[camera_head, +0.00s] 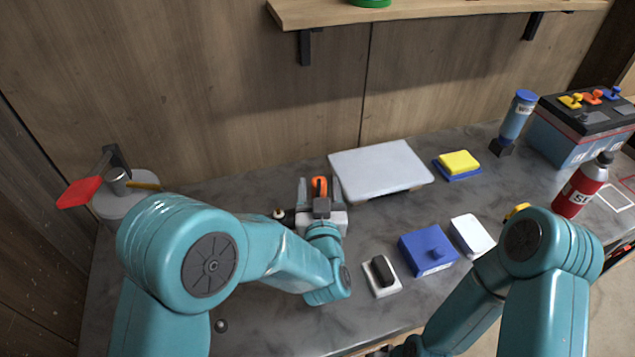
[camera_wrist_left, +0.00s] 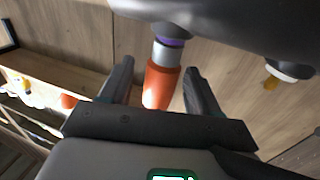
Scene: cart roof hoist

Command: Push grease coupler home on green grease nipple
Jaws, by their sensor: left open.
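My left gripper (camera_head: 319,190) is open, low over the bench near its back edge. In the left wrist view its two dark fingers (camera_wrist_left: 159,82) stand on either side of an orange cylinder (camera_wrist_left: 160,84), with gaps visible at both sides. A grey sleeve with a purple band (camera_wrist_left: 167,46) joins the cylinder to a dark body above. The orange part also shows between the fingers in the head view (camera_head: 319,184). I cannot tell whether it is the grease coupler. I cannot make out a green grease nipple.
A pale raised plate (camera_head: 381,167) stands just right of the left gripper. A black-and-white block (camera_head: 382,273), a blue box (camera_head: 427,250) and a red bottle (camera_head: 581,189) stand farther right. A red-handled fixture (camera_head: 79,192) is at far left. A wooden shelf (camera_head: 440,14) overhangs the back.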

